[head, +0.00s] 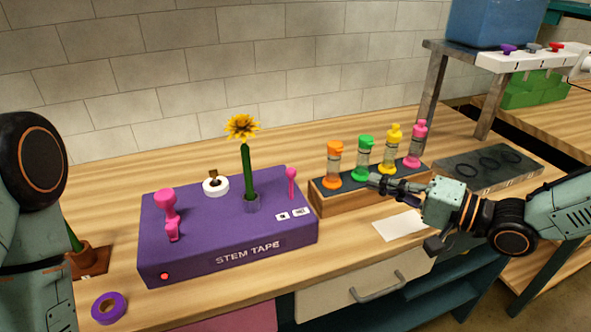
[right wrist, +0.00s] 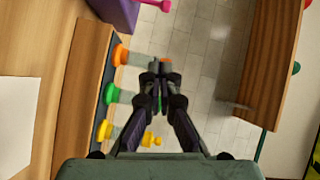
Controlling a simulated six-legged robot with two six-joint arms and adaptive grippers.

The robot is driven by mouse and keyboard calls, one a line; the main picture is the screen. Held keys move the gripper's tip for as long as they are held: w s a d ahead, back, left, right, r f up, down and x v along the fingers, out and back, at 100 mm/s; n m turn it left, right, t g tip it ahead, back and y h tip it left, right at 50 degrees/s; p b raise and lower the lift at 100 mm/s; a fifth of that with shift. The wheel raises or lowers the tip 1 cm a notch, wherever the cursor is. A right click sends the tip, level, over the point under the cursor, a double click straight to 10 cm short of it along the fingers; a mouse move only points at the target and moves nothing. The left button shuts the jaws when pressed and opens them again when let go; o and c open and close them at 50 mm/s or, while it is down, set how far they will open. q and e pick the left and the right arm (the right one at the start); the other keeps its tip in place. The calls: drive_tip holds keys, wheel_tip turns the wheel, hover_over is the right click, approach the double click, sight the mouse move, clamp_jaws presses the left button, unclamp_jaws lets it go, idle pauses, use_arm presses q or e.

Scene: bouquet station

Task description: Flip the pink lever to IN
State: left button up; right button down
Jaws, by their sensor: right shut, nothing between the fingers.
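A purple box (head: 215,235) marked STEM TAPE stands on the bench in the head view. A small pink lever (head: 291,183) with a round knob stands roughly upright on its right part. Two small white labels (head: 291,215) lie in front of it, too small to read. A larger pink handle (head: 167,205) stands on the box's left part. My right gripper (head: 371,180) is shut and empty, right of the box and apart from the lever, close to the bottle rack. In the right wrist view its closed fingertips (right wrist: 160,67) show near the bottles. My left gripper is out of view.
A wooden rack (head: 345,200) holds orange, green, yellow and pink bottles right of the box. A yellow flower (head: 242,127) stands in the box's holder. A white tape roll (head: 215,185) sits on top. A purple roll (head: 109,307) lies front left. White paper (head: 398,225) lies before the rack.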

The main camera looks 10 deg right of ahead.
drive_tip(key=a, duration=0.2)
drive_tip(key=m+b, duration=0.1)
drive_tip(key=b, duration=0.4)
approach(291, 185)
drive_tip(key=shift+w+a+r, duration=1.25)
drive_tip(key=shift+w+r, duration=0.05)
drive_tip(key=shift+w, duration=1.5)
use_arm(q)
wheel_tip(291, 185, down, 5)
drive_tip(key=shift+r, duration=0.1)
use_arm(e)
drive_tip(key=shift+a, duration=0.3)
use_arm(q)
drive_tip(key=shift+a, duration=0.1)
